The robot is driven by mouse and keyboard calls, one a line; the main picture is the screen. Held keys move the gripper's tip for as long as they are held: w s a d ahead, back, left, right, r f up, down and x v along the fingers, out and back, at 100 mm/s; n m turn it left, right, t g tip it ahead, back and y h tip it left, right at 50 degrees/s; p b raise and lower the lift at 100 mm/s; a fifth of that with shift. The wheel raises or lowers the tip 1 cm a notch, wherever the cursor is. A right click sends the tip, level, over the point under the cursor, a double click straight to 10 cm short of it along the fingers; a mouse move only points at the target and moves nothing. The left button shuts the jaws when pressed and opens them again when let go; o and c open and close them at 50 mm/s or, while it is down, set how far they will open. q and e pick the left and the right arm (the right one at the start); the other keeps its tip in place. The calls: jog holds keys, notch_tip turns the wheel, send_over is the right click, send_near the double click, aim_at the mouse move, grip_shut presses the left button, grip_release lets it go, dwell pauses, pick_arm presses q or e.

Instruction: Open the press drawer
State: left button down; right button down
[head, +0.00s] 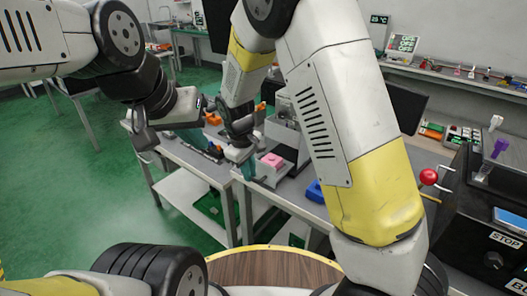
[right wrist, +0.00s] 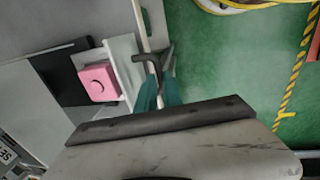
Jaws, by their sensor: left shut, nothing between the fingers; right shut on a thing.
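The press drawer shows in the right wrist view as a pale front panel (right wrist: 123,66) with a dark handle (right wrist: 147,59) on its outer side. The fingers hide part of the handle, and I cannot tell how far out the drawer is. My left gripper (head: 190,136) is shut and empty, to the left, above the bench and apart from the drawer.
A red ball-topped lever (head: 428,177) and a dark control box (head: 490,235) stand at right. My right forearm hides part of the bench. Green floor at left is open.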

jog(key=shift+s+a, duration=0.4)
jog(key=shift+s, duration=0.15)
jog(key=c, duration=1.5)
grip_release()
notch_tip(320, 180, up, 8)
jog(key=s, duration=0.1)
jog(key=shift+a+f, duration=0.15)
jog(key=shift+a, duration=0.2)
